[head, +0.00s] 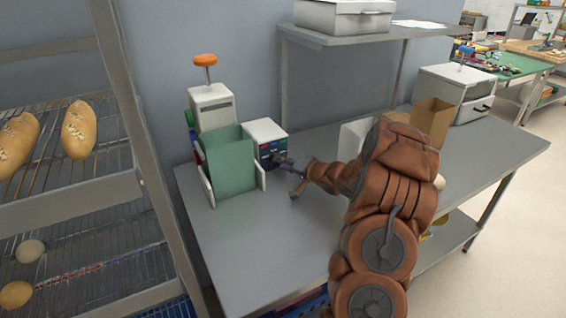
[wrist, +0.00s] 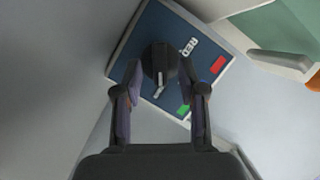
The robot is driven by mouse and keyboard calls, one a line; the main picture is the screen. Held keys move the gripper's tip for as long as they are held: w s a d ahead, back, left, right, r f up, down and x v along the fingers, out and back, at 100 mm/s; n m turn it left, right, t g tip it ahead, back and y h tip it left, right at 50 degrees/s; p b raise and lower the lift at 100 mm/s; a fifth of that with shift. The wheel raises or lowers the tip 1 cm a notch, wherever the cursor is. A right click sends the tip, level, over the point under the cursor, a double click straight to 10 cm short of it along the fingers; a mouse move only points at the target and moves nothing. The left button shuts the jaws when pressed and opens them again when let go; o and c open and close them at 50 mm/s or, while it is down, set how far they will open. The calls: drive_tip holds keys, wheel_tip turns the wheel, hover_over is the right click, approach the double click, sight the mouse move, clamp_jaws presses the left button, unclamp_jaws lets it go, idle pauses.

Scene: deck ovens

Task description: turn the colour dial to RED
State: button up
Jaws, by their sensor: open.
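The colour dial (wrist: 160,60) is a round black knob on a dark blue panel (wrist: 140,38) in the wrist view. A white pointer line on it points towards the bottom of the picture.
A green board (head: 228,165) in a white holder stands just left of the box. Behind it is a white unit with an orange knob (head: 206,60). A cardboard box (head: 431,120) stands to the right. The grey table's (head: 250,240) front is clear.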

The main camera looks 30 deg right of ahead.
drive_tip(key=shift+w, duration=0.15)
clamp_jaws()
idle(0.4)
